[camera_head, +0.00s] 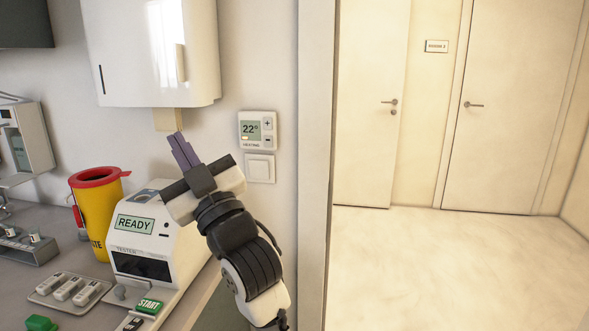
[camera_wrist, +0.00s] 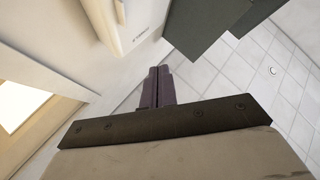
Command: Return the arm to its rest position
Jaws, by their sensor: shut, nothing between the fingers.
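My gripper (camera_head: 183,150) is raised in front of the wall, left of the thermostat in the head view. Its purple fingers are together with nothing between them. My arm reaches up from the bottom of the head view and bends toward the upper left. In the wrist view my gripper (camera_wrist: 158,84) shows its two fingers side by side and closed, with wall and tiled floor beyond. My arm and gripper partly cover the tester (camera_head: 184,245), a white box whose screen reads READY.
The counter (camera_head: 60,257) holds a yellow bin (camera_head: 100,215) with a red rim, and a tray (camera_head: 49,301) of small white items. A white dispenser (camera_head: 150,50) hangs above. The thermostat (camera_head: 258,130) shows 22°. Open floor (camera_head: 440,265) and doors lie at right.

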